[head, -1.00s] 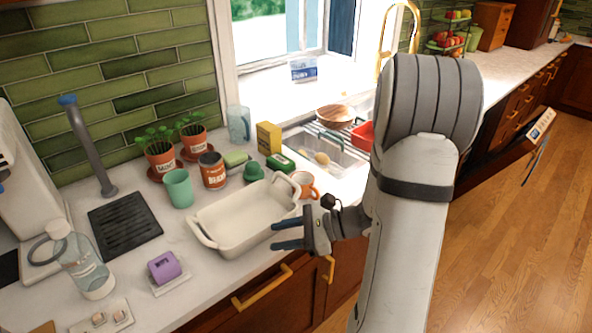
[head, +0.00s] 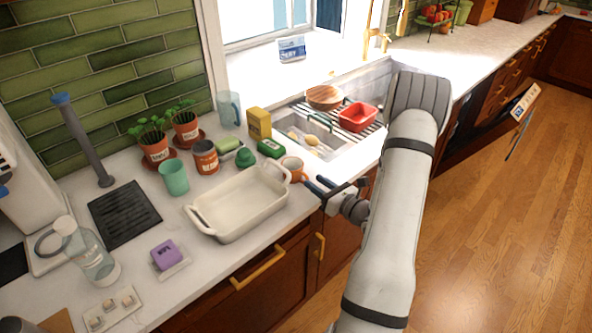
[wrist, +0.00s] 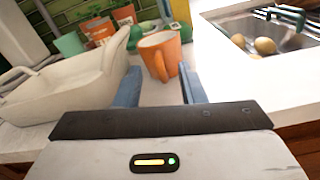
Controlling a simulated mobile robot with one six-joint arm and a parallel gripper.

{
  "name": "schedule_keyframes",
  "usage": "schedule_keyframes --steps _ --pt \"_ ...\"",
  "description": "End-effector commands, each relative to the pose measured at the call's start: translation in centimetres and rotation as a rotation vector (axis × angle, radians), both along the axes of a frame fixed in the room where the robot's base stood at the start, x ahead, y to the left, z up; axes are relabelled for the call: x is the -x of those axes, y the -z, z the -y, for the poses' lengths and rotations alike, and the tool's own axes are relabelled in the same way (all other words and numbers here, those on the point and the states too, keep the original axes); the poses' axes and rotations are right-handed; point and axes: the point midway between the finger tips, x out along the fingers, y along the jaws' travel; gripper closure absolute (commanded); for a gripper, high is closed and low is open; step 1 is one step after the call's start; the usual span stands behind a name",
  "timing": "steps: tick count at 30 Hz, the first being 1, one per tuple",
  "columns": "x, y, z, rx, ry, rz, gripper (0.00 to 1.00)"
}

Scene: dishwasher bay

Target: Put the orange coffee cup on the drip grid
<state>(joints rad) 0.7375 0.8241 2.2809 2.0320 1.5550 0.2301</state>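The orange coffee cup (head: 293,166) stands upright on the counter just right of the white baking dish. My gripper (head: 314,182) is open and empty at the counter's front edge, near the cup. In the wrist view the cup is ahead of my gripper (wrist: 160,82), roughly in line with the gap between the fingers; I cannot tell whether they touch it. The black drip grid (head: 125,213) lies at the left of the counter with nothing on it.
The white baking dish (head: 240,205) sits between cup and grid. A teal cup (head: 174,178), a purple block (head: 166,254) and a clear bottle (head: 95,258) stand around the grid. The sink (head: 320,140) lies behind the cup, with a red container (head: 358,117) over it.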

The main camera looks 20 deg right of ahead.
Motion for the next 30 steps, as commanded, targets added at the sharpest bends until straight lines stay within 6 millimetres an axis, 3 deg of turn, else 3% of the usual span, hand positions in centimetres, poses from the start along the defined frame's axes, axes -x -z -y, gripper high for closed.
schedule_keyframes --steps 6,15,28,30 --pt "-2.8 -0.2 -1.1 0.002 -0.003 0.000 0.64" --pt "-3.1 0.0 -1.2 0.001 -0.001 0.000 0.65" --pt "-3.1 0.0 -1.2 0.001 -0.001 0.000 1.00" --pt "-3.1 0.0 -1.2 0.001 0.000 -0.001 1.00"
